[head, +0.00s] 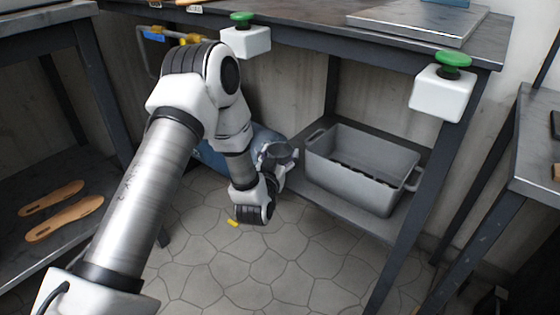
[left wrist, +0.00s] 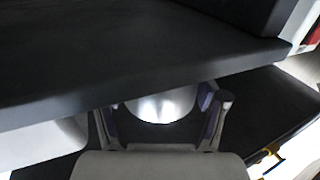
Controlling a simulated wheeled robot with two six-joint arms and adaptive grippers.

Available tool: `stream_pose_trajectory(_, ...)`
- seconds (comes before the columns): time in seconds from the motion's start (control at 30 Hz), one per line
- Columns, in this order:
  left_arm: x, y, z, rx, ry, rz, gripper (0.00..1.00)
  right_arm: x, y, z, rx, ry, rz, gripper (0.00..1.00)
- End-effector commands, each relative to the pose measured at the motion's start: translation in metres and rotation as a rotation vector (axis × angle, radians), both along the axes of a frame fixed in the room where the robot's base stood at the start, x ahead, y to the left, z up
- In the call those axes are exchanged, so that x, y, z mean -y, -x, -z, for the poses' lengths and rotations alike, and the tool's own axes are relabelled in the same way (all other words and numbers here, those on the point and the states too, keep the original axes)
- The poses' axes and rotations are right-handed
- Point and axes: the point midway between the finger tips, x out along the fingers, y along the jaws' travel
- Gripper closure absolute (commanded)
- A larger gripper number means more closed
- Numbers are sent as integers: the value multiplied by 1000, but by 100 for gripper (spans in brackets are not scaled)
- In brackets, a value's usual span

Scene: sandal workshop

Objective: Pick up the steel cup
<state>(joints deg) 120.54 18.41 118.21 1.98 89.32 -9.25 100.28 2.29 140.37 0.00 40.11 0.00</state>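A shiny, rounded steel surface, seemingly the steel cup (left wrist: 163,107), shows in the left wrist view between my left gripper's fingers. A dark slab edge hides its upper part. My left gripper (left wrist: 160,101) has its fingers spread, one on each side of the cup, with a narrow gap visible on each side. In the head view my left gripper (head: 279,155) is low, beside the left end of the lower shelf under the workbench. I cannot make out the cup there. My right gripper is not in view.
A grey bin (head: 360,165) stands on the lower shelf (head: 335,208), right of my left gripper. The workbench top (head: 330,35) overhangs it. White boxes with green buttons (head: 442,92) hang at the bench front. Sandal soles (head: 65,217) lie on a left shelf.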

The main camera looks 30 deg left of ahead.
Motion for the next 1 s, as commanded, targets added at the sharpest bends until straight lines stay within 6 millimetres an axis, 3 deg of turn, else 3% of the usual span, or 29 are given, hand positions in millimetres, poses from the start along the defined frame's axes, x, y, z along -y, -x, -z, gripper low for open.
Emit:
stream_pose_trajectory(0.43, 0, 0, -4, 0, 0, 0, 63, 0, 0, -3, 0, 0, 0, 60)
stream_pose_trajectory(0.7, 0, 0, -40, 1, 1, 0, 63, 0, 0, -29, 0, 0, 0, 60)
stream_pose_trajectory(1.0, 41, 55, -43, -7, -2, 5, 63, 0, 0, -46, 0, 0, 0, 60)
